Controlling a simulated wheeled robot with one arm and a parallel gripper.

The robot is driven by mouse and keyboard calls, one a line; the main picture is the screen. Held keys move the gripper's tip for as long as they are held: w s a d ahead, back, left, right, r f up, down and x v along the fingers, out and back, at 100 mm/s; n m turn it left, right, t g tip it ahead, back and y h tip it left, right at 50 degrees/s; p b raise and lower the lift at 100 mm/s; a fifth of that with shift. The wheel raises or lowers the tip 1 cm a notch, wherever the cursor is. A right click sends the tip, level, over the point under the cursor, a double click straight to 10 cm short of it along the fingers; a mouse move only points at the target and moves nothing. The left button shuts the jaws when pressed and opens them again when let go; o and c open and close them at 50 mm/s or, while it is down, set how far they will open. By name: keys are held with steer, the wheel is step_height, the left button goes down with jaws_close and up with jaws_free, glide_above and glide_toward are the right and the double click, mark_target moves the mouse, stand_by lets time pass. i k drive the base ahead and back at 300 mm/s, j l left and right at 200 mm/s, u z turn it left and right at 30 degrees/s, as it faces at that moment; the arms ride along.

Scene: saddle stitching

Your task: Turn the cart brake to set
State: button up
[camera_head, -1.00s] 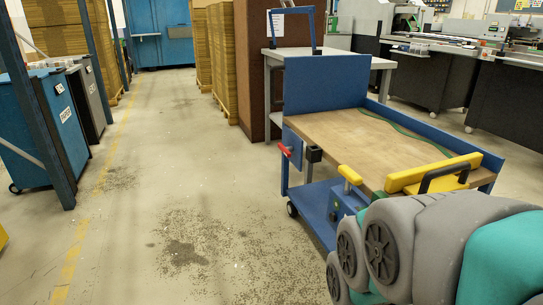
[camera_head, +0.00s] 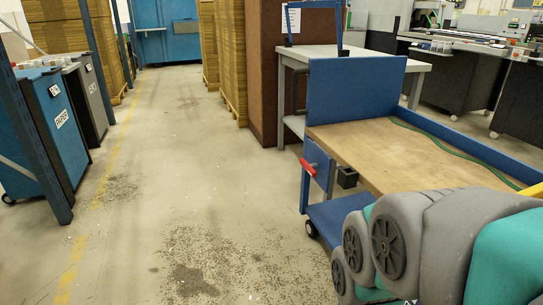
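The blue cart (camera_head: 353,90) stands at the right, with a wooden top (camera_head: 385,150) and a raised blue end panel. A red handle (camera_head: 308,167) sticks out from its near left side, beside a blue plate. A dark block (camera_head: 347,178) sits to the right of that handle. I cannot tell which of these parts is the brake. My grey and teal arm covers the cart's near right part. My gripper is not in view, and nothing is seen touching the red handle.
A caster (camera_head: 310,229) shows under the cart's left corner. Open floor (camera_head: 200,190) lies left of the cart. Blue and grey bins (camera_head: 60,120) stand at the left behind a blue post. A grey table (camera_head: 305,58) and a brown stack (camera_head: 265,70) stand behind the cart.

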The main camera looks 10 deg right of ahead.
mark_target(311, 168)
steer(key=i+j, duration=0.1)
steer(key=j, duration=0.2)
steer(key=i+j+u, duration=0.15)
steer(key=j, duration=0.2)
steer(key=i+j, duration=0.1)
steer(key=j, duration=0.2)
steer(key=i+j+u, duration=0.1)
steer(key=j, duration=0.2)
